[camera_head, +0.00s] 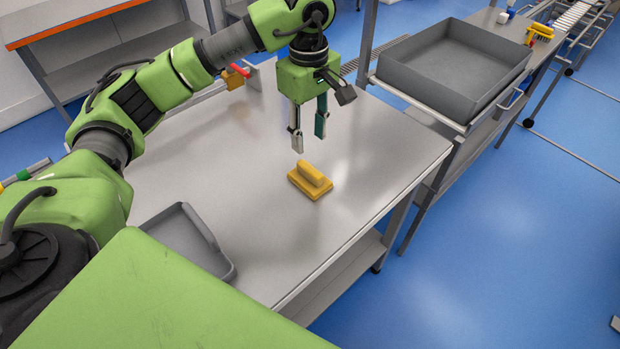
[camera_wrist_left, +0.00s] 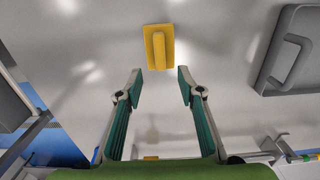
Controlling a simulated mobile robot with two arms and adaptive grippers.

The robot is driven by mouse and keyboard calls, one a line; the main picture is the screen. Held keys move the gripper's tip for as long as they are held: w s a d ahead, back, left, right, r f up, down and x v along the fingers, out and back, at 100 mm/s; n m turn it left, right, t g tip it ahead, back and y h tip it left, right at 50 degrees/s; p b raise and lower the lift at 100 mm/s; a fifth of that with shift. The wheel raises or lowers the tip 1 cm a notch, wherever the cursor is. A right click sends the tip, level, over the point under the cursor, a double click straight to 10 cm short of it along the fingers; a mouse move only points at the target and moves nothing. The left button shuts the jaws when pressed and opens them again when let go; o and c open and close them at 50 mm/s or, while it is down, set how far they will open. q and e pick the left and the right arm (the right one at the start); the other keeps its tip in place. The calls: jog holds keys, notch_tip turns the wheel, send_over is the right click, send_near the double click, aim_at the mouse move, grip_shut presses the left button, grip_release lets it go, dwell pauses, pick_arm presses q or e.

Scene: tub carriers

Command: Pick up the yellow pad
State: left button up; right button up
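The yellow pad (camera_head: 309,183) lies flat on the metal table (camera_head: 270,240), with a raised handle block along its top. In the left wrist view the yellow pad (camera_wrist_left: 158,50) shows ahead of the fingertips, roughly centred between them. My left gripper (camera_head: 308,142) is open and empty, pointing down above the table just behind the pad. Its two fingers also show apart in the left wrist view (camera_wrist_left: 160,84). The fingers do not touch the pad. My right gripper is not in either view.
A grey tray (camera_head: 213,237) lies at the table's front left; it also shows in the left wrist view (camera_wrist_left: 309,20). A large grey tub (camera_head: 408,63) stands on a rack at the right. A red-handled tool (camera_head: 238,71) lies at the table's back. The table around the pad is clear.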

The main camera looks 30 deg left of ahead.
pick_arm(q)
jog(key=p, duration=0.1)
send_over(310, 168)
notch_tip(310, 168, down, 5)
jog(key=shift+s+a+f, duration=0.1)
jog(key=shift+a+f, duration=0.05)
jog(key=shift+f, duration=0.05)
jog(key=shift+f+p, duration=0.45)
jog(key=shift+f, duration=0.05)
notch_tip(310, 168, down, 4)
jog(key=shift+r+p, duration=0.15)
jog(key=shift+p, duration=0.8)
jog(key=shift+f, duration=0.45)
grip_shut()
